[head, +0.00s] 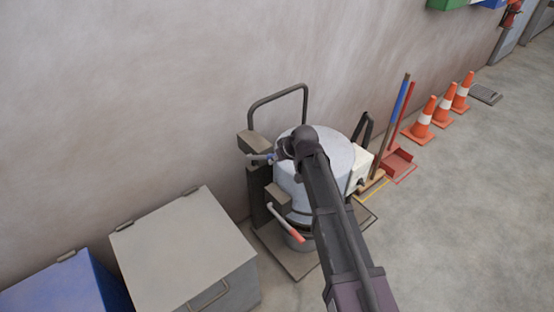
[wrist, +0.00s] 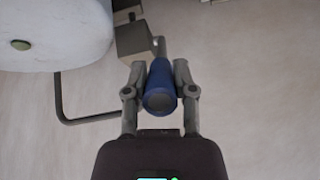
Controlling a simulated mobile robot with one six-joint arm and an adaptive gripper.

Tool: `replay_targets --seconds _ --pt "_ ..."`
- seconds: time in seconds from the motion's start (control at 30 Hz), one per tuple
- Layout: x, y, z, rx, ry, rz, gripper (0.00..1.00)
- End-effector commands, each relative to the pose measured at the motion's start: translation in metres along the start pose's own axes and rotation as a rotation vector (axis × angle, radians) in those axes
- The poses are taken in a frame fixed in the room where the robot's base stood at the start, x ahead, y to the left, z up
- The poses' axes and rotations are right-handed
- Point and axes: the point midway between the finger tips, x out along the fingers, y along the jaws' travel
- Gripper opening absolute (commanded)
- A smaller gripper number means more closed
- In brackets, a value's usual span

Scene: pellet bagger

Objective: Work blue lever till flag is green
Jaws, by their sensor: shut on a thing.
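The blue lever (wrist: 160,82) is a blue grip on a short grey rod that runs to a grey-brown box (wrist: 134,42). In the wrist view my gripper (wrist: 160,76) has one finger on each side of the blue grip and is shut on it. In the head view the lever (head: 260,157) sticks out at the left of the white drum, and my gripper (head: 281,154) is at its right end, partly hidden by my wrist.
The white drum (head: 340,153) stands on a base plate by the wall, with an orange-tipped lever (head: 293,235) low at its front. A grey bin (head: 185,252) and a blue bin (head: 68,290) stand left. Brooms and orange cones (head: 423,122) stand right. Open floor lies at right.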

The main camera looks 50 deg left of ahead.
Motion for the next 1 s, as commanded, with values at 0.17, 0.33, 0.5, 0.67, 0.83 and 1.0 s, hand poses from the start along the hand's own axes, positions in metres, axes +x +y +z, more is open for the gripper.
replay_targets --seconds 0.17,0.33,0.5,0.67,0.83,1.0 --pt "0.0 0.0 -0.001 0.0 0.001 0.0 0.71" --pt "0.0 0.0 0.0 0.0 0.001 0.0 0.71" --pt "0.0 0.0 0.0 0.0 0.0 0.0 0.71" --pt "-0.001 0.0 -0.003 0.0 -0.006 0.001 0.71" --pt "-0.003 -0.001 -0.009 0.001 -0.026 0.004 0.71" --pt "-0.006 -0.003 -0.019 0.002 -0.065 0.011 0.71"
